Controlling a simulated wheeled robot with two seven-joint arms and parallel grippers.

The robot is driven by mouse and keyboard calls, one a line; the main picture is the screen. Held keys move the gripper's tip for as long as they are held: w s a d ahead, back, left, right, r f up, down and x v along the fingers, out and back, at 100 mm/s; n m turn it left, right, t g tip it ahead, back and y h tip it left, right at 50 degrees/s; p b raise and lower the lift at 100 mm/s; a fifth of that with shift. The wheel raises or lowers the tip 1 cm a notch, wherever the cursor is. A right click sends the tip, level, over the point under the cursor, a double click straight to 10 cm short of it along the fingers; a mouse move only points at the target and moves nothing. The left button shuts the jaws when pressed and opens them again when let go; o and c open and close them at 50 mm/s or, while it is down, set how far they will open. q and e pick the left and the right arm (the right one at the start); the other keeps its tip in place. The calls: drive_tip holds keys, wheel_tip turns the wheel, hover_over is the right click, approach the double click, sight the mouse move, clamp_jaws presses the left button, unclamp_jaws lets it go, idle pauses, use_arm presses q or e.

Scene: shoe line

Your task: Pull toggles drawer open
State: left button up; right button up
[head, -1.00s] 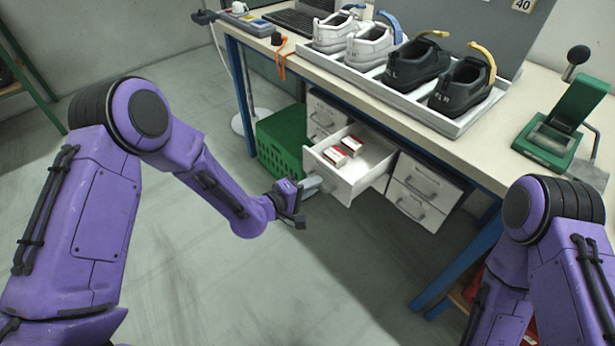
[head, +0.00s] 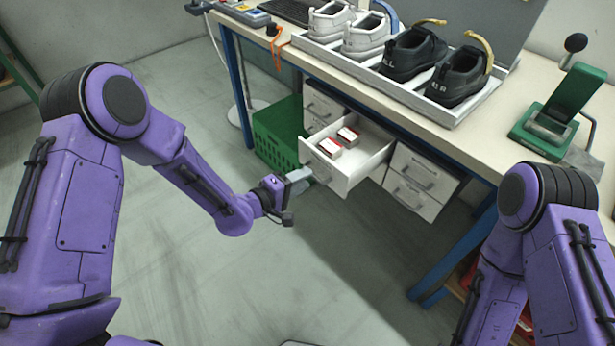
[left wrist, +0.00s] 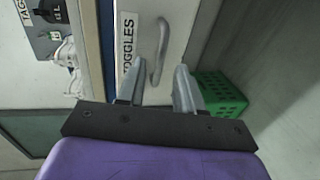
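The toggles drawer (head: 322,171) is pulled out from under the bench, with several red-and-white boxes (head: 338,144) inside. In the left wrist view its white front (left wrist: 182,25) carries a "TOGGLES" label (left wrist: 128,45) and a grey bar handle (left wrist: 159,50). My left gripper (head: 302,178) is at the drawer front. In the left wrist view its fingers (left wrist: 158,75) are spread, with the handle showing between them and no finger visibly pressed on it. My right arm shows at the right of the head view, but its gripper is out of sight.
Closed drawers (head: 420,180) sit right of the open one. A green crate (head: 278,135) stands on the floor beside it. The bench (head: 490,135) bears a tray of shoes (head: 420,105) and a green press (head: 560,110). The floor in front is clear.

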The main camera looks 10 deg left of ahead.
use_arm(q)
drive_tip(key=v, duration=0.8)
drive_tip(key=shift+s, duration=0.1)
drive_tip(key=s+a+f+m+g+y+p, duration=0.2)
drive_tip(key=s+a+f+m+g+y, duration=0.15)
drive_tip(key=s+a+f+y, duration=0.65)
drive_tip(key=s+a+f+g+y+p, duration=0.1)
drive_tip(key=s+a+f+g, duration=0.1)
drive_tip(key=s, duration=0.6)
drive_tip(key=s+a+f+g+y+p, duration=0.1)
drive_tip(key=s+a+f+g+y, duration=0.1)
drive_tip(key=s, duration=0.6)
drive_tip(key=shift+a+f+g, duration=0.5)
drive_tip(key=shift+f+g, duration=0.25)
drive_tip(key=shift+f, duration=0.1)
drive_tip(key=shift+s, duration=0.1)
